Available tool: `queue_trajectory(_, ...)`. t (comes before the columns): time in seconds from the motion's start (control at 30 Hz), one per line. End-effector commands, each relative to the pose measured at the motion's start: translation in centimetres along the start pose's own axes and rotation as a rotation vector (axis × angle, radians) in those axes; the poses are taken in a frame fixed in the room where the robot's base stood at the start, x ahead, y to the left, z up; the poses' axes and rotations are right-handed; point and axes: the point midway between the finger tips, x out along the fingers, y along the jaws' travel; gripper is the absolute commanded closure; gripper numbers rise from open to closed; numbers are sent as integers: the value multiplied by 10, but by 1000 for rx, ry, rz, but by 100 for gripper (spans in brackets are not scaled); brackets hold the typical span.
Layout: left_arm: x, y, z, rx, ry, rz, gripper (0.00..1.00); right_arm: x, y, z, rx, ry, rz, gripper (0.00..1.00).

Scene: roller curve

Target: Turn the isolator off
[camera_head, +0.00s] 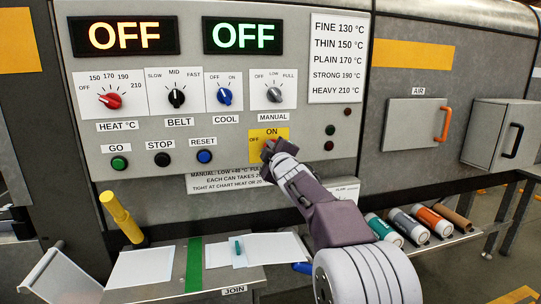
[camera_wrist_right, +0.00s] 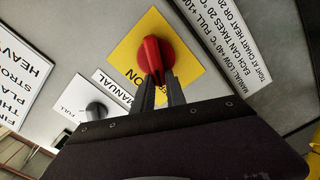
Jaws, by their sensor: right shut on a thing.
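The isolator is a red rotary knob (camera_wrist_right: 153,52) on a yellow plate (camera_head: 281,133) marked OFF on its left and ON at its top, low on the control panel. My right gripper (camera_head: 268,150) reaches up to it from the lower right and hides most of the knob in the head view. In the right wrist view my right gripper (camera_wrist_right: 160,92) has its two fingers closed on the knob's grip. The ON label shows beside the knob there; I cannot tell for sure which mark it points to. My left gripper is not in view.
Above are two OFF displays (camera_head: 124,36) and the heat, belt, cool and manual knobs (camera_head: 274,95). Go, stop and reset buttons (camera_head: 204,156) sit to the left. A yellow lever (camera_head: 122,217) stands lower left. Several cans (camera_head: 384,229) lie on the shelf right of my arm.

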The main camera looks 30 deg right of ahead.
Motion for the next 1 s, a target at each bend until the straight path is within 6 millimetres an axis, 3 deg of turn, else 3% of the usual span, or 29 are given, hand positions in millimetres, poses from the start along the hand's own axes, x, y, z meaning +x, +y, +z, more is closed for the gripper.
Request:
queue_trajectory(0.5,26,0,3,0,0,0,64,0,-13,3,-401,0,-1,100)
queue_trajectory(1.0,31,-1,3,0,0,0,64,0,-15,4,-534,-1,-2,100)
